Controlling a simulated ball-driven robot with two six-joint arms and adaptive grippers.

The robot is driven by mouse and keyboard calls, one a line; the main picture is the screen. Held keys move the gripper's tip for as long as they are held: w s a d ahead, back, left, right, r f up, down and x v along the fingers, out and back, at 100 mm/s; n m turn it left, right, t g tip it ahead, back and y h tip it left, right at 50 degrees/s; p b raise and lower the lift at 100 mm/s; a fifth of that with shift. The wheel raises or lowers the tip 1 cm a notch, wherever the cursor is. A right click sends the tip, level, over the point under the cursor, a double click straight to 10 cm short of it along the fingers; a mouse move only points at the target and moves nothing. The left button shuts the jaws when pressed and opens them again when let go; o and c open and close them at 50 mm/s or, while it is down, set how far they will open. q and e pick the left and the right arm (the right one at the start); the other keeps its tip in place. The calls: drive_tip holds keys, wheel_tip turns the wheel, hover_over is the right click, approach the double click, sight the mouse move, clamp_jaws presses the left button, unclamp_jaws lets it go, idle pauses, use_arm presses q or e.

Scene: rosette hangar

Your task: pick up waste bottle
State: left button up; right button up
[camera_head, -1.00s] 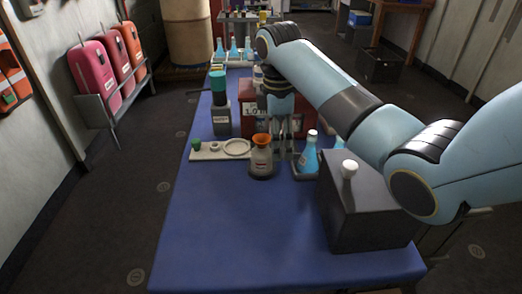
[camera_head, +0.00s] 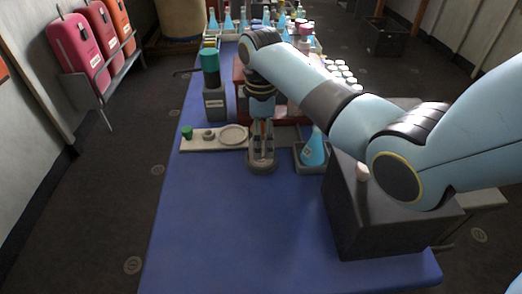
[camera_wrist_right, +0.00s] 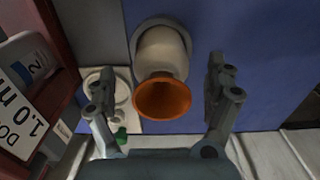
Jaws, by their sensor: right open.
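The right gripper's fingers (camera_wrist_right: 164,80) also show in the wrist view, spread to either side of the funnel with gaps. My left gripper is in neither current view.
A white plate with a green cap (camera_head: 187,132) and a ring (camera_head: 233,134) lies left of the gripper. A blue flask (camera_head: 314,150) in a grey tray stands close right. A dark box (camera_head: 385,225) stands front right. The blue table front (camera_head: 235,230) is clear.

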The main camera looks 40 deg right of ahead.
wheel_tip(320, 180, down, 4)
drive_tip(key=shift+a+r+b, duration=0.1)
drive_tip(key=shift+r+b, duration=0.05)
drive_tip(key=shift+b, duration=0.15)
drive_tip(key=shift+c, duration=0.3)
drive_tip(key=shift+s, duration=0.1)
drive_tip(key=c, duration=1.2)
